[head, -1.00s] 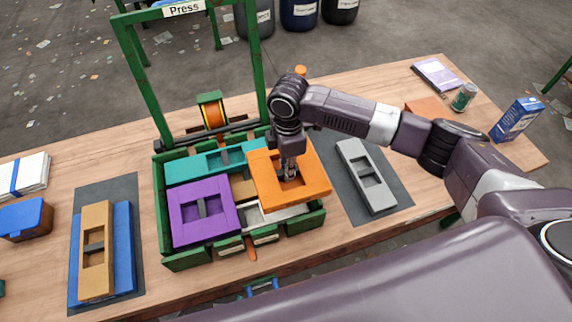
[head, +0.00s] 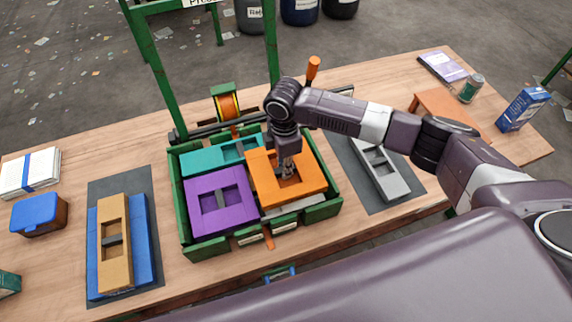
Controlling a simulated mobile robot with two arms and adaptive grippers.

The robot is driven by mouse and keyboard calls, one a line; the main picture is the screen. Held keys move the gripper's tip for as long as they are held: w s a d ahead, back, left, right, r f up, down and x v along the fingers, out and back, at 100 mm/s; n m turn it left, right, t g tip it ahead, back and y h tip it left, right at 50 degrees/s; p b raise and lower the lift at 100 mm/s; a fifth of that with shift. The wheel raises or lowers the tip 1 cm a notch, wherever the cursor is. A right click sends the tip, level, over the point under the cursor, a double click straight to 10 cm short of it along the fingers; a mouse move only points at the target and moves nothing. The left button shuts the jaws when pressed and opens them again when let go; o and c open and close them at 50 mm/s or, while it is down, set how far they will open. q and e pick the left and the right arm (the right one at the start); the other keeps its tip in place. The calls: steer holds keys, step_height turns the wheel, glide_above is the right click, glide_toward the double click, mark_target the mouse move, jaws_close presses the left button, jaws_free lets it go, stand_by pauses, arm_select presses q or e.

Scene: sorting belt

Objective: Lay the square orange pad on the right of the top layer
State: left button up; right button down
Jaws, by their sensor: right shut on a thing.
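The square orange pad (head: 309,187) is in the right part of the green press box (head: 197,252). My right gripper (head: 287,173) is shut on it at its centre recess, from above. The pad lies close beside the square purple pad (head: 239,217), which fills the front left of the box. A long teal pad (head: 204,160) lies along the back left, partly behind the orange pad. A pale piece (head: 297,208) shows below the orange pad's front edge. I cannot tell whether the orange pad rests on what is under it. My left gripper is not in view.
A grey pad (head: 386,178) lies on the dark mat at right. Tan (head: 107,264) and blue (head: 139,243) pads lie stacked on the left mat. The green press frame (head: 163,75) rises behind the box. A blue-lidded tub (head: 38,214) stands at far left.

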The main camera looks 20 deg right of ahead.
steer(key=shift+d, duration=0.1)
steer(key=shift+d+p, duration=0.1)
steer(key=shift+p, duration=0.3)
stand_by(0.3)
steer(key=shift+f, duration=0.3)
step_height(320, 180, down, 4)
steer(key=shift+r+b, duration=0.2)
steer(key=shift+b, duration=0.75)
